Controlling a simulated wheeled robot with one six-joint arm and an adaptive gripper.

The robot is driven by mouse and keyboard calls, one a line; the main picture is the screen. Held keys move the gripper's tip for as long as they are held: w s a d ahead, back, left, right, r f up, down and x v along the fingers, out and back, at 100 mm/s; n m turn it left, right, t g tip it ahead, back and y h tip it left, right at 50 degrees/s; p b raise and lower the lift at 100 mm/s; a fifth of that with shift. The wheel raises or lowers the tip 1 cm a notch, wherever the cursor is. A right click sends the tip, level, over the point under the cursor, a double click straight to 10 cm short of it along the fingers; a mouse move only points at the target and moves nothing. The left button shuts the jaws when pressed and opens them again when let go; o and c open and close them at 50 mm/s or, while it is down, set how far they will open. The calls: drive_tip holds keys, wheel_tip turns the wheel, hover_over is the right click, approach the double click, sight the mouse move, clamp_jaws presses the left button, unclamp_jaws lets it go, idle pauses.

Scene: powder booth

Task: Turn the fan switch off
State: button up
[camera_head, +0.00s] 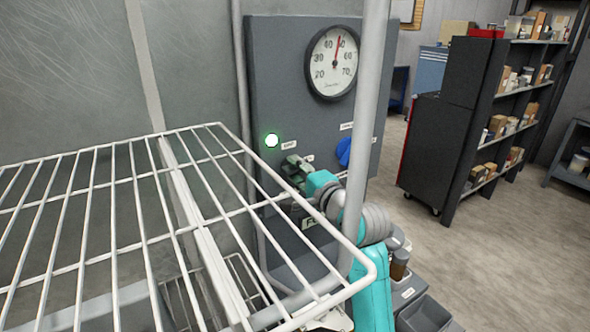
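A dark grey control panel (275,85) stands upright behind the wire rack. A round green light (272,140) is lit on it, with a small white label at its right. A blue knob (344,152) sits further right on the panel, partly covered by a white post. My gripper (292,170) is close in front of the panel, below and right of the green light. I cannot tell whether it touches the panel or whether its fingers are open. No fan switch can be made out clearly; the gripper hides the panel area behind it.
A white wire rack (85,215) fills the left foreground, and its white post (367,110) stands between the camera and the panel. A round dial gauge (332,63) is at the panel's top. Dark shelves (465,125) with boxes stand at the right. The floor (490,240) there is clear.

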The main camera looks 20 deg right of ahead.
drive_tip(key=shift+w+a, duration=0.15)
drive_tip(key=shift+w, duration=0.25)
clamp_jaws()
